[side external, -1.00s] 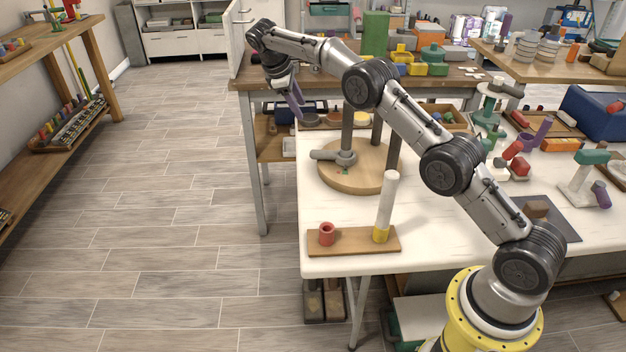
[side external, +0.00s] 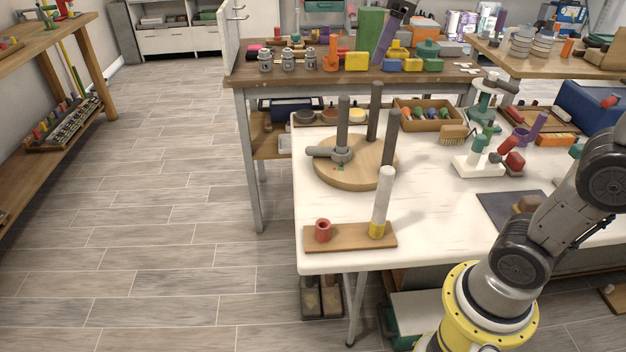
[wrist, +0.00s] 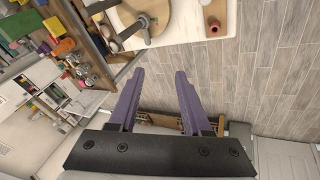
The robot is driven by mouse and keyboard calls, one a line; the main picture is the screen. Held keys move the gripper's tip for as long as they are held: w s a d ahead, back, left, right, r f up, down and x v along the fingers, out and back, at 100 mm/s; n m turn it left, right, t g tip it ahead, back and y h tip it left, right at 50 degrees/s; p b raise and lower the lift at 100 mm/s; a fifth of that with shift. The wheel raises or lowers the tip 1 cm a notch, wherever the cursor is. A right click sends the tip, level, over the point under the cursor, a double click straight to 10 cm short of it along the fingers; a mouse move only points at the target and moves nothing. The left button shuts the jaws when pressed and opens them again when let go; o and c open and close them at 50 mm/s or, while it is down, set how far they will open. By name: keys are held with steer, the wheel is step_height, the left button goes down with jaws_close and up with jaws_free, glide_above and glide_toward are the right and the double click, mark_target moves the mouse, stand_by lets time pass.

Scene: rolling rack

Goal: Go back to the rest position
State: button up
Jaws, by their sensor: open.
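My gripper (wrist: 160,74) is open in the wrist view, its two purple fingers apart with nothing between them. In the side external view, a purple finger of my gripper (side external: 386,42) shows at the top edge, in front of the green block; the rest of the hand is cut off by the frame. The round wooden base (side external: 338,178) with upright grey posts stands on the white table, and a grey piece lies around the foot of one post. The base also shows at the top of the wrist view (wrist: 160,32).
A green and white stand (side external: 484,130) is at the back right. The floor at left is clear.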

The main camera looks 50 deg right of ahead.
steer(key=s+a+f+m+t+y, duration=0.1)
steer(key=s+a+f+m, duration=0.3)
steer(key=s+f, duration=1.1)
steer(key=shift+s+a+f+m+y, duration=0.35)
steer(key=shift+a+f+y, duration=0.15)
steer(key=shift+y, duration=0.3)
steer(key=shift+r, duration=0.1)
